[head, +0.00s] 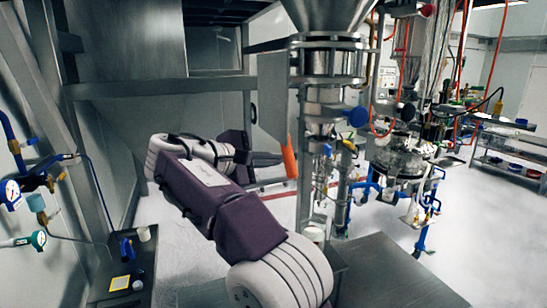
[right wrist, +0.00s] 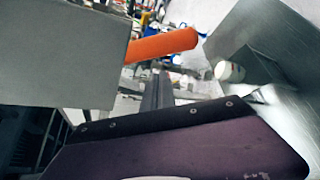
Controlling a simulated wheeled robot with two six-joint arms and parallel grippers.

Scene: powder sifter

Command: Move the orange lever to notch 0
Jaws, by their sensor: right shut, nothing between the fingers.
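The orange lever (head: 289,160) hangs nearly straight down beside the steel hopper column in the head view, its lower end leaning slightly right. In the right wrist view the orange lever (right wrist: 162,45) runs across the upper middle, coming out from behind a grey panel. My right gripper (head: 270,158) is just left of the lever in the head view. It is shut and empty, and its dark fingers (right wrist: 157,88) show below the lever in the wrist view. I cannot tell whether they touch it. Notch marks cannot be made out. My left gripper is out of view.
The grey panel (right wrist: 60,55) fills the wrist view's upper left. A steel hopper (head: 328,14) stands above the lever. A blue knob (head: 358,117) sticks out to its right. A white cup (right wrist: 228,72) shows in the wrist view. Dark tabletops (head: 395,275) lie lower front.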

